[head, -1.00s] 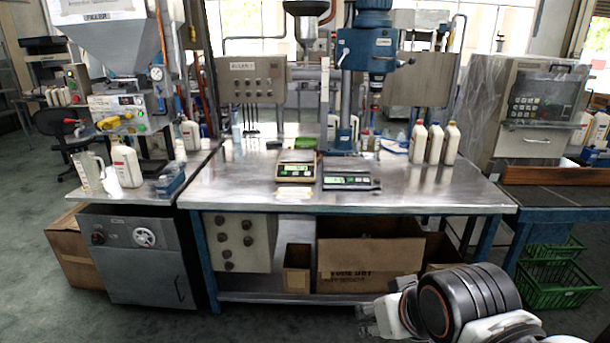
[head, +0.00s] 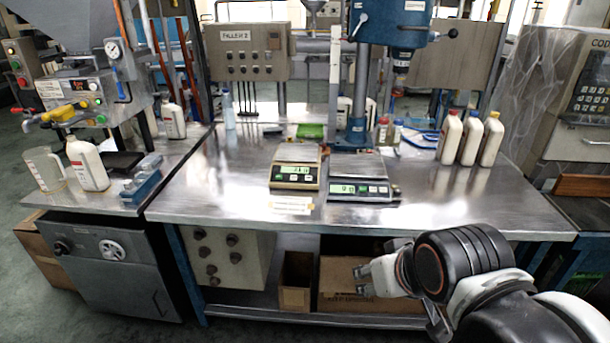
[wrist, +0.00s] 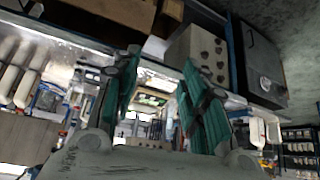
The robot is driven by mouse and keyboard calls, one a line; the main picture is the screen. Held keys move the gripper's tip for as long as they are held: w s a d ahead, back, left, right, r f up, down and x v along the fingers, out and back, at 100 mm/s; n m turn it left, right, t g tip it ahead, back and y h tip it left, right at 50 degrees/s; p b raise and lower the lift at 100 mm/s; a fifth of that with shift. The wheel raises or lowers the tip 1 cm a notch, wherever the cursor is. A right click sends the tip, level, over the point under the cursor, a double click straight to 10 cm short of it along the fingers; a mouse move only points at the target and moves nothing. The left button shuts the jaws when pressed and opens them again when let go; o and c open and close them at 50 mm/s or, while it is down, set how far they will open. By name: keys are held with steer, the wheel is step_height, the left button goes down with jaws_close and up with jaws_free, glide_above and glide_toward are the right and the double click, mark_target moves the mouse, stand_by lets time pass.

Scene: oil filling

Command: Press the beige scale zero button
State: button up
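The beige scale (head: 297,168) sits on the steel workbench, left of a darker scale (head: 360,180). Its green display is lit, and small buttons show on its front panel; which one is the zero button is too small to tell. My gripper (head: 368,278) is in front of the bench, below the tabletop level in the picture, to the right of and nearer than the beige scale. In the wrist view my gripper (wrist: 165,100) has its two green-padded fingers spread apart with nothing between them. The gripper touches neither scale.
The steel workbench (head: 230,190) has clear room around the scales. Three white bottles (head: 470,140) stand at its right. A grey control box (head: 245,55) stands behind. At left are a filling machine, a jug (head: 45,170) and a white bottle (head: 87,165). Cardboard boxes (head: 345,285) lie beneath.

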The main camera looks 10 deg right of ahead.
steer(key=shift+c, duration=0.6)
jaws_close()
stand_by(0.8)
